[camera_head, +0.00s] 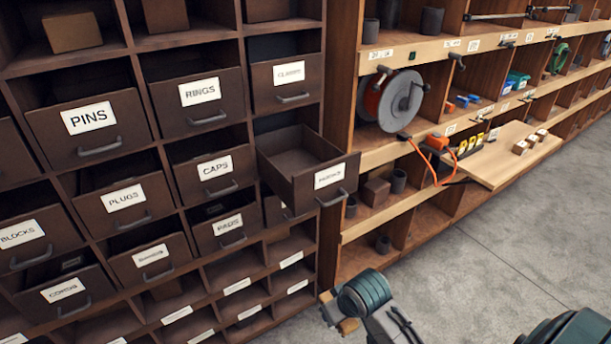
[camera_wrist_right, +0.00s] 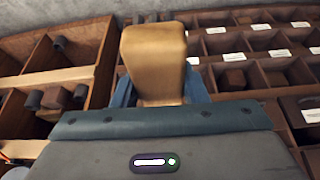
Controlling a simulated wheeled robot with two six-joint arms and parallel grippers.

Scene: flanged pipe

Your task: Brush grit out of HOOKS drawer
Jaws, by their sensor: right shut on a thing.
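One drawer (camera_head: 305,165) stands pulled out of the dark cabinet, right of the CAPS drawer. Its label is too blurred to read, so I cannot tell if it is HOOKS. The visible part of its inside looks bare; no grit can be made out. My right gripper (camera_wrist_right: 160,95) is shut on a tan wooden piece, which looks like a brush handle (camera_wrist_right: 155,60); no bristles show. In the head view, my right gripper (camera_head: 338,314) is low, in front of the cabinet, below the open drawer and apart from it. My left gripper is not in view.
Open shelving on the right holds a cable reel (camera_head: 392,100) and an orange cable. A wooden board (camera_head: 510,155) juts out there. The grey floor (camera_head: 480,250) at right is clear.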

